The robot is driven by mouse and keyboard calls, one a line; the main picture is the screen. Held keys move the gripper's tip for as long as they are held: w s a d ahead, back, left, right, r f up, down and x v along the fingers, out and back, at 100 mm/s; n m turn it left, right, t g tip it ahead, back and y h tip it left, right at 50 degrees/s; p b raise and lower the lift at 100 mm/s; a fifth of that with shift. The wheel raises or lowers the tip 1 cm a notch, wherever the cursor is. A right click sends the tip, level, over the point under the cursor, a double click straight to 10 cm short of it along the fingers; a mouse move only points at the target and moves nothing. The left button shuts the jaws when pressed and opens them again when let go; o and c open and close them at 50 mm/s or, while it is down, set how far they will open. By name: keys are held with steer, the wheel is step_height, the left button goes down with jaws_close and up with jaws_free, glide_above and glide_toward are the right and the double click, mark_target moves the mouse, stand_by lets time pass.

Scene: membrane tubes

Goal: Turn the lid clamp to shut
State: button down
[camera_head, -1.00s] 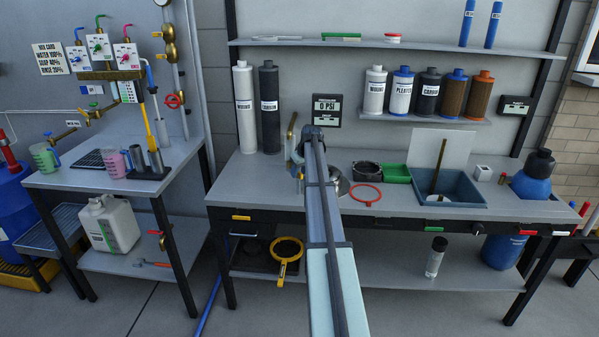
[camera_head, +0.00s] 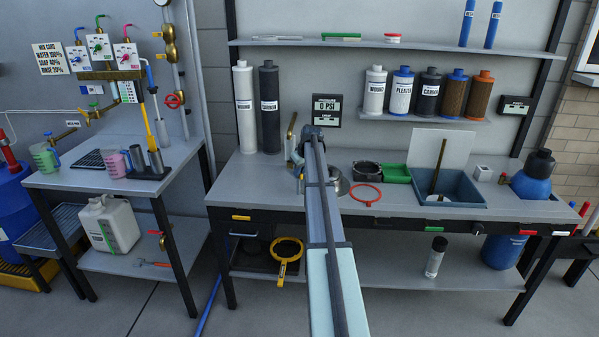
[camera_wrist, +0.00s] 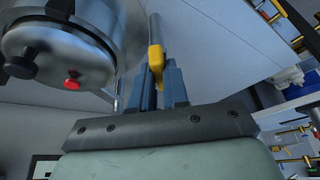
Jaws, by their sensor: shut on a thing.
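In the wrist view, my gripper (camera_wrist: 160,92) is shut on a yellow piece (camera_wrist: 155,58), which looks like the handle of the lid clamp. A grey bar (camera_wrist: 154,27) runs on beyond it. At the upper left is a rounded metal vessel (camera_wrist: 105,50) with a black knob (camera_wrist: 20,66) and a red knob (camera_wrist: 72,84). In the head view, my arm hides the gripper and the clamp. Part of the metal vessel (camera_head: 342,186) shows just right of the arm, on the bench. I cannot tell the clamp's exact angle.
On the bench (camera_head: 250,184) are a red ring (camera_head: 366,202), a dark round part (camera_head: 366,171), a green tray (camera_head: 397,174) and a blue basin (camera_head: 470,186). White and black tubes (camera_head: 245,110) stand at the back left. A 0 PSI display (camera_head: 326,110) hangs behind my arm.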

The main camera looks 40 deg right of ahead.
stand_by(0.4)
steer(key=m, duration=0.1)
steer(key=m+h, duration=0.1)
steer(key=m, duration=0.2)
steer(key=shift+w+a+m+h, duration=0.1)
steer(key=shift+a+m+h, duration=0.15)
steer(key=shift+m+h, duration=0.15)
steer(key=m+g, duration=0.1)
steer(key=m, duration=0.1)
steer(key=m+h, duration=0.1)
steer(key=m, duration=0.1)
steer(key=shift+w+m+g, duration=0.1)
steer(key=shift+m+g, duration=0.2)
steer(key=shift+g, duration=0.1)
steer(key=m, duration=0.2)
steer(key=m+g+h, duration=0.1)
steer(key=m, duration=0.1)
steer(key=shift+w+a+m+g, duration=0.1)
steer(key=shift+w+m+g, duration=0.1)
steer(key=shift+m+g, duration=0.1)
steer(key=shift+w+m+g, duration=0.1)
steer(key=shift+m+g, duration=0.6)
steer(key=shift+m, duration=1.3)
steer(key=c, duration=1.1)
jaws_free()
steer(key=shift+r, duration=0.1)
